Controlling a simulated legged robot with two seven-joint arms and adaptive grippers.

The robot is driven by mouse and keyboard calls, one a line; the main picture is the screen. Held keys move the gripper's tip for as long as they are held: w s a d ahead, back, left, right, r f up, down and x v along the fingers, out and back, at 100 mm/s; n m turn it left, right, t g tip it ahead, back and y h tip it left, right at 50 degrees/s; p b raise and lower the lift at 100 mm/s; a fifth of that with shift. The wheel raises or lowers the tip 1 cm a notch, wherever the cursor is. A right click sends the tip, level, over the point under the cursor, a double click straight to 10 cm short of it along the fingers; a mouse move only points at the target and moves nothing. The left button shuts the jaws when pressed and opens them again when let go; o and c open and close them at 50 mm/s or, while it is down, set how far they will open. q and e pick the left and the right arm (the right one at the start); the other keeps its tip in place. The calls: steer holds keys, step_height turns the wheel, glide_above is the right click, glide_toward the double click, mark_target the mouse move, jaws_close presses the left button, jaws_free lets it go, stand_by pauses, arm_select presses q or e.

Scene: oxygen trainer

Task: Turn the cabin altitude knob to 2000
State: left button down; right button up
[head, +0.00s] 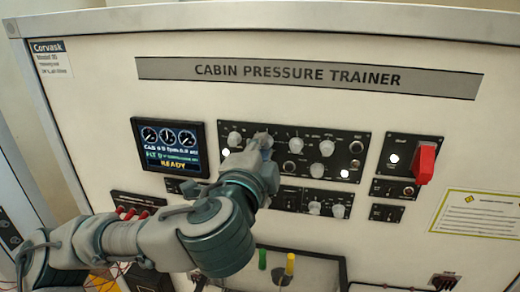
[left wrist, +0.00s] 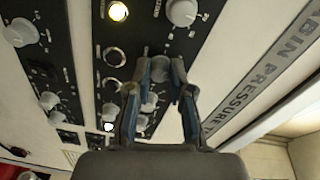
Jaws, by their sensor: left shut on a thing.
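The panel (head: 345,136) with the upper row of knobs sits on the trainer's front, right of a lit screen. My left gripper (head: 261,146) is at this panel, second knob from the left, and mostly hides it. In the left wrist view my left gripper (left wrist: 161,72) has both fingertips around a grey knob (left wrist: 159,70) and is shut on it. Another round knob (head: 235,139) stands just left of the gripper. The knob labels are too small to read, so I cannot tell its setting. My right gripper is not in view.
The screen (head: 163,148) shows dials and "READY". A larger knob (head: 326,148) stands farther right in the row. A red switch cover (head: 425,163) is at the far right. Lower small panels hold more knobs (head: 338,210). Green and yellow items (head: 289,264) stand below.

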arm_select(q)
steer(key=shift+m, duration=0.4)
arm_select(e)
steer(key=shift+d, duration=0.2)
arm_select(q)
steer(key=c, duration=1)
jaws_free()
steer(key=shift+d, duration=0.1)
steer(key=shift+c, duration=0.2)
steer(key=shift+d, duration=0.1)
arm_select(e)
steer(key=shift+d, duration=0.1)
arm_select(q)
steer(key=shift+s, duration=0.1)
steer(key=v, duration=1.1)
steer(key=shift+s, duration=0.3)
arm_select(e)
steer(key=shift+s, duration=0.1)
